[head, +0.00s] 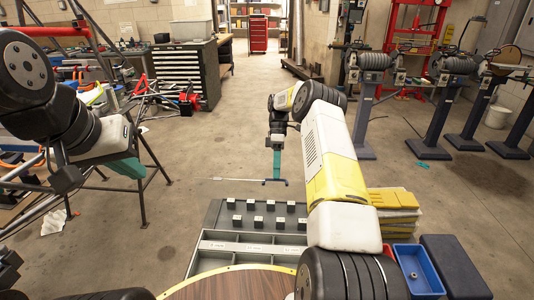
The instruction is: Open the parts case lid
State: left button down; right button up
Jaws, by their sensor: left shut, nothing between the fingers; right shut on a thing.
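The parts case (247,237) is a grey open tray with compartments, low in front of me. A thin pale edge (228,179), which looks like the raised lid's edge, runs beyond and above the case's far side. A small blue bar (270,181), apparently the lid's handle, sits along that edge. My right gripper (278,174) points down and is shut on the blue bar. My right arm hides the case's right side. My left gripper (127,169) is shut and empty, off to the left, apart from the case.
A round wooden surface (225,284) is at the front. Right of the case are yellow stacked pads (396,208), a blue bin (418,270) and a dark box (455,266). Red and grey tube frames stand at left. The floor behind the case is clear.

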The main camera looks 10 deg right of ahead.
jog(key=v, duration=0.6)
jog(key=shift+s+r, duration=0.15)
jog(key=shift+r, duration=0.1)
jog(key=s+a+r+m+t, duration=0.2)
jog(key=s+r, duration=0.1)
jog(key=r, duration=0.5)
jog(key=s+a+r+m+t+h, duration=0.15)
jog(key=s+r, duration=0.25)
jog(key=r, duration=0.4)
jog(key=s+a+r+m+t, duration=0.1)
jog(key=s+r+m+t, duration=0.15)
jog(key=r, duration=0.45)
jog(key=s+a+m+t+y, duration=0.1)
jog(key=s+m+t, duration=0.6)
jog(key=s, duration=1.7)
jog(key=shift+s+a+m+y, duration=0.35)
jog(key=shift+a+m, duration=0.25)
jog(key=shift+a, duration=0.3)
